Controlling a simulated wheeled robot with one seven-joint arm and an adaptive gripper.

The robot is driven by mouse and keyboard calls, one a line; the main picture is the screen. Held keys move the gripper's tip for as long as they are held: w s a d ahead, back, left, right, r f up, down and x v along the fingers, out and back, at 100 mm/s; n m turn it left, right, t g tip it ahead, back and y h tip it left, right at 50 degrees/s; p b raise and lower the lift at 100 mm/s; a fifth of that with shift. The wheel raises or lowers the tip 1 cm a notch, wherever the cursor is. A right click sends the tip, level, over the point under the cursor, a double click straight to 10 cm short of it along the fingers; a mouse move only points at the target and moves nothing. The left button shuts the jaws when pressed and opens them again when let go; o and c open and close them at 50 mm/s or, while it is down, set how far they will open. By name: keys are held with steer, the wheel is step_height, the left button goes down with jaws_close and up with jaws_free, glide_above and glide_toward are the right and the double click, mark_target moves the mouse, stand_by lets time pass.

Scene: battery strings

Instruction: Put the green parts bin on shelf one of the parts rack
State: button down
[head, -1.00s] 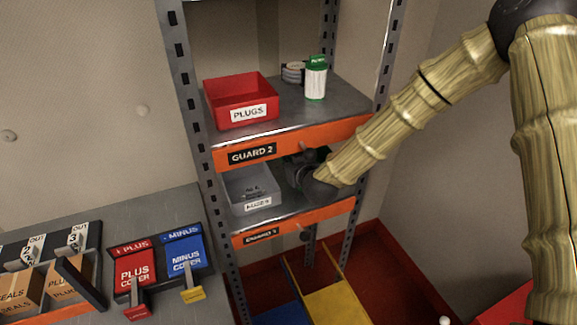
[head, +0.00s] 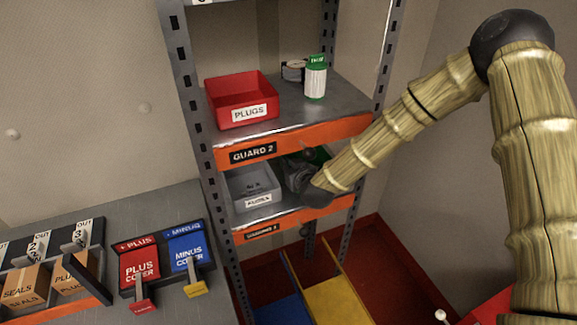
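The parts rack (head: 205,130) has an upper orange-edged shelf marked GUARD 2 (head: 335,134) and a lower orange-edged shelf (head: 262,229) whose label is blurred. A small green patch, probably the green parts bin (head: 320,155), shows at the right of the lower shelf level, mostly hidden behind my gripper and the upper shelf's edge. My dark gripper (head: 298,172) reaches in between the two shelves, right of a grey bin, in front of the green patch. Its fingers are too dark and covered to show whether they hold it.
The grey bin (head: 252,187) fills the left of the lower shelf. A red PLUGS bin (head: 240,101) and a green-lidded white tub (head: 316,80) stand on the upper shelf. A bench (head: 170,208) with red and blue covers is at left. The rack's right post is close to my arm.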

steer(key=c, duration=1.6)
jaws_free()
steer(key=shift+f, duration=0.1)
steer(key=shift+c, duration=0.2)
steer(key=b+v, duration=0.3)
steer(key=v, duration=0.9)
